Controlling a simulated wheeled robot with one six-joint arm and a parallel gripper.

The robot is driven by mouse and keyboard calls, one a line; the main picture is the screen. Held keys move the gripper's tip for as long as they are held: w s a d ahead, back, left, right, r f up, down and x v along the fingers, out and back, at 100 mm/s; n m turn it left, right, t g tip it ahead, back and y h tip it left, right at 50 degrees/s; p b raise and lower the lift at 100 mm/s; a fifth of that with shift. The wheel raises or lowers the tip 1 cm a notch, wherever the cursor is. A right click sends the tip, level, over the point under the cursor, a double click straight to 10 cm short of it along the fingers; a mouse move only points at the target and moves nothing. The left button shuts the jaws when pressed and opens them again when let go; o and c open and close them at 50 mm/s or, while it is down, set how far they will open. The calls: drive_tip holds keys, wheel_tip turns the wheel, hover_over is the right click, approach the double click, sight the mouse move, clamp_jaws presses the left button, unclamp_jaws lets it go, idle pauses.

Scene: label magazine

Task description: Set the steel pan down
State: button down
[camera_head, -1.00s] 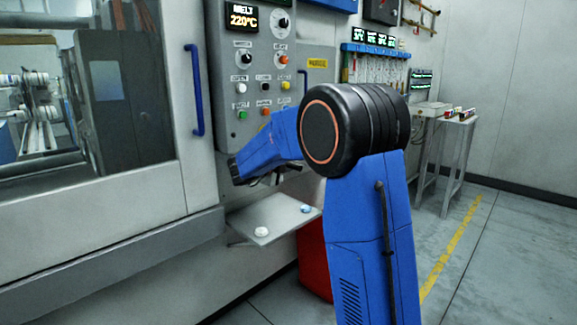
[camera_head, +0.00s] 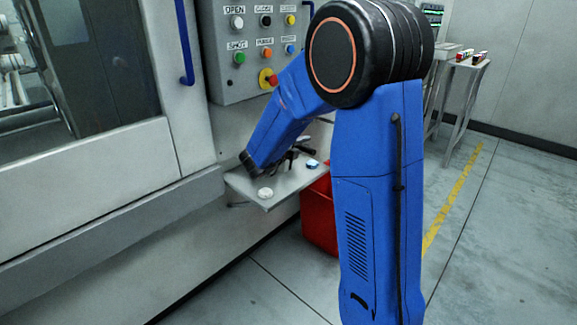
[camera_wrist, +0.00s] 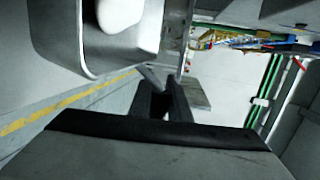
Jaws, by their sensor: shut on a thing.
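My gripper (camera_wrist: 165,105) shows in the wrist view as two dark fingers, close together. A flat grey piece shows at and behind the fingertips; I take it to be the steel pan (camera_wrist: 197,93), though only part of it shows. In the head view my gripper (camera_head: 296,152) is low over the small metal shelf (camera_head: 287,187) on the machine front, partly hidden by my blue arm. The pan cannot be made out there, and I cannot tell whether it touches the shelf.
A white round piece (camera_head: 265,194) lies near the shelf's front corner and a blue-and-white one (camera_head: 312,163) at its right edge. A red bin (camera_head: 318,215) stands below. The button panel (camera_head: 262,45) is above. A side table (camera_head: 464,66) stands at the back right.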

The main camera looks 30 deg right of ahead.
drive_tip(key=shift+f, duration=4.5)
drive_tip(key=c, duration=1.7)
unclamp_jaws()
drive_tip(key=shift+o, duration=0.2)
